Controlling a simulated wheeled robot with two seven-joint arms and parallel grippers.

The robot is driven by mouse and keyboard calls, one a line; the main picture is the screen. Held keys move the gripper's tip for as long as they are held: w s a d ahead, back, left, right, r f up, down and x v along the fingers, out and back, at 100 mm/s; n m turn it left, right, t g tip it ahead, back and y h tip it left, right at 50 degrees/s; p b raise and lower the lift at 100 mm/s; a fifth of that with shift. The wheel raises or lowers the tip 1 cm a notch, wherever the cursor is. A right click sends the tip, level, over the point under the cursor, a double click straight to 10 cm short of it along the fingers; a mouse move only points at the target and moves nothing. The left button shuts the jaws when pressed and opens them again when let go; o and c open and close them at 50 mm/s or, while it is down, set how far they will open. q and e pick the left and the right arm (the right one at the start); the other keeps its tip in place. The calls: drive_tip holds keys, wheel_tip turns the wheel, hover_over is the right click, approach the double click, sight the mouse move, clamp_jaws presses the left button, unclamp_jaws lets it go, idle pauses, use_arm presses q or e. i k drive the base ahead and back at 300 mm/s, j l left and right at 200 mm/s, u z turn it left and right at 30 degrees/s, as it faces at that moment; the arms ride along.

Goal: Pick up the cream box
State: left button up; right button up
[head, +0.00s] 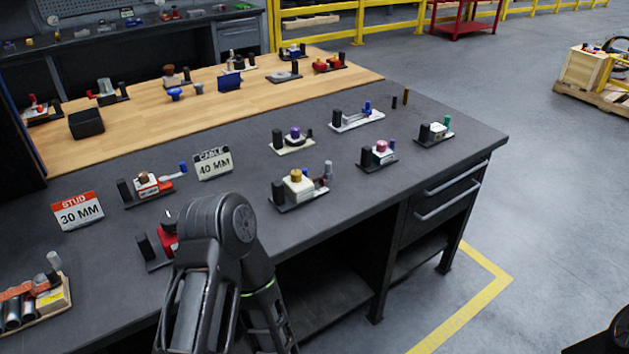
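Several small valve-like assemblies stand on the dark workbench. The one nearest the front edge has a cream box-shaped body (298,185) with a yellow cap, on a dark base plate beside a black post. Other pale box-like bodies show on the assembly with a pink cap (381,153) and on the one with a green post (437,131). I cannot tell for sure which is the cream box. A dark arm link of mine rises at the bottom centre, in front of the bench edge. Neither gripper shows.
The dark workbench top (330,220) has clear room between assemblies. Signs reading stud 30 mm (78,211) and cable 40 mm (213,164) stand at left. A red assembly (167,238) is partly hidden by my arm. A wooden-topped table (140,125) adjoins behind.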

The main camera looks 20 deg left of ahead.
sight(287, 195)
drive_tip(key=i+u, duration=0.15)
drive_tip(key=u, duration=0.35)
drive_tip(key=i+l+u, duration=0.15)
drive_tip(key=u, duration=0.35)
drive_tip(key=i+l+u, duration=0.15)
drive_tip(key=u, duration=0.35)
drive_tip(key=i+l+u, duration=0.1)
drive_tip(key=l, duration=0.3)
drive_tip(key=i+l, duration=0.2)
drive_tip(key=l, duration=0.2)
drive_tip(key=i+l+u, duration=0.15)
drive_tip(key=l, duration=0.2)
drive_tip(key=l+u, duration=0.1)
drive_tip(key=l, duration=0.3)
drive_tip(key=i, duration=0.05)
